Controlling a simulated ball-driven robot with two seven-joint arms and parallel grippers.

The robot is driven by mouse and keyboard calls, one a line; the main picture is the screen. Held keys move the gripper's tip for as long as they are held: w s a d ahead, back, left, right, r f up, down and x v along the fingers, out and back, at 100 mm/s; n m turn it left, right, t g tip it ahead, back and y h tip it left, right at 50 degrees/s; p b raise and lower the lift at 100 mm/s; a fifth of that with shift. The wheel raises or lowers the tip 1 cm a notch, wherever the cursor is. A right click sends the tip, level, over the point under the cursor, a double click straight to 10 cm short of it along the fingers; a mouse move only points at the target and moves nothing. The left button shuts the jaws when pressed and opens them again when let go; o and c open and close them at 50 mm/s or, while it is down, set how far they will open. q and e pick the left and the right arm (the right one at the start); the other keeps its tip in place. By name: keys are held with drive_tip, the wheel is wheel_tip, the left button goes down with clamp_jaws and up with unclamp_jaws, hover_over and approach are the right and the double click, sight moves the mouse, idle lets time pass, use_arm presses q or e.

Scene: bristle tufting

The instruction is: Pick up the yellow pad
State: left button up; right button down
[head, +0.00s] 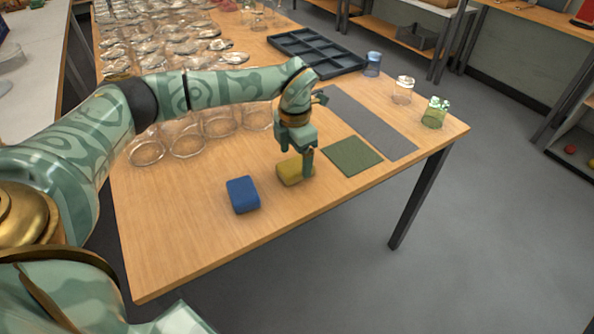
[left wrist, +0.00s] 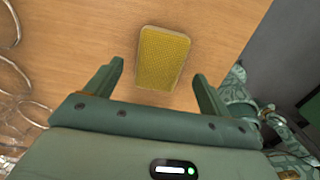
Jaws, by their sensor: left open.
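The yellow pad (head: 291,171) lies on the wooden table beside the blue pad (head: 243,194). In the left wrist view the yellow pad (left wrist: 162,57) lies ahead of and between the two fingers, with bare wood on both sides of it. My left gripper (head: 296,165) is directly over the yellow pad, pointing down, and hides part of it. The fingers of my left gripper (left wrist: 159,78) are wide apart and hold nothing. My right gripper cannot be made out.
A green mat (head: 352,156) and a long grey mat (head: 372,126) lie right of the pad. Glass jars (head: 187,141) stand behind my left arm. A dark compartment tray (head: 316,54) is at the back. The front left table is clear.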

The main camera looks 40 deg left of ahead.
sight(296, 164)
use_arm(q)
wheel_tip(296, 164, down, 4)
drive_tip(key=shift+w+r+b, duration=0.1)
drive_tip(key=shift+w+b, duration=0.05)
drive_tip(key=shift+b, duration=0.45)
drive_tip(key=shift+r, duration=0.15)
drive_tip(key=shift+c, duration=0.3)
drive_tip(key=c, duration=1.1)
use_arm(e)
drive_tip(key=shift+s+f, duration=0.45)
drive_tip(key=shift+f, duration=0.3)
use_arm(q)
drive_tip(key=shift+o, duration=0.2)
drive_tip(key=shift+r, duration=0.1)
